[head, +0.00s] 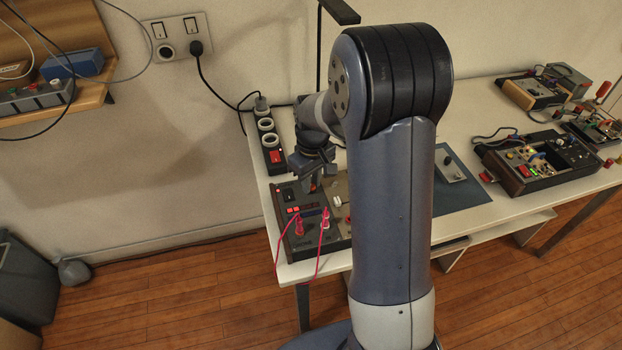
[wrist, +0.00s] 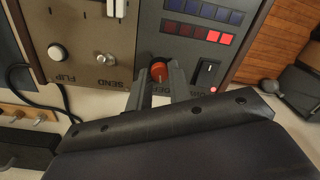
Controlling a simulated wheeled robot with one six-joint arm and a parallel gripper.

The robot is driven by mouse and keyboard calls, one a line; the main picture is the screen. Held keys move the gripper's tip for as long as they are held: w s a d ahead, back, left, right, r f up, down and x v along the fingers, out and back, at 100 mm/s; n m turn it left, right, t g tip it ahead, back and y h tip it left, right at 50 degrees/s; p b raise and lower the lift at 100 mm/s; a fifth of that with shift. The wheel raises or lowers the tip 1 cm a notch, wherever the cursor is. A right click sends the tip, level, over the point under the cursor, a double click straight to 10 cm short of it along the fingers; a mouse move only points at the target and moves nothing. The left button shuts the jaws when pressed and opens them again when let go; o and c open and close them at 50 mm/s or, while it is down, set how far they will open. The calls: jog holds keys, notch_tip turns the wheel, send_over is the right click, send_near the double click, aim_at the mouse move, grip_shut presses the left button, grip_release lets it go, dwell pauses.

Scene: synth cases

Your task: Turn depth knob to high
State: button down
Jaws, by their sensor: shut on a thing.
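A red-orange round knob (wrist: 158,71) sits on the dark grey part of a panel in the wrist view. My gripper (wrist: 160,80) is shut on this knob, with one finger on each side of it. The label beside the knob is mostly hidden by the fingers, so I cannot read its name or setting. In the head view, my gripper (head: 312,182) is low over the back of a dark device (head: 290,240) at the table's left end. The knob is hidden there.
Beside the knob are a black rocker switch (wrist: 207,73) and rows of red and blue buttons. A beige panel (wrist: 85,50) has white knobs. Pink cables (head: 276,258) hang off the table's front. A power strip (head: 271,150) stands behind, and other devices (head: 540,160) are at right.

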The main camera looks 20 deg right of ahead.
jog(key=m, duration=0.7)
jog(key=shift+p, duration=0.35)
jog(key=m, duration=0.4)
jog(key=shift+d, duration=0.1)
jog(key=m, duration=0.4)
jog(key=shift+s, duration=0.1)
jog(key=m, duration=0.4)
jog(key=shift+t+p, duration=0.3)
jog(key=m, duration=0.3)
jog(key=shift+m, duration=0.4)
jog(key=m, duration=0.3)
jog(key=shift+s+h, duration=0.1)
jog(key=shift+h, duration=0.2)
jog(key=shift+m, duration=1.9)
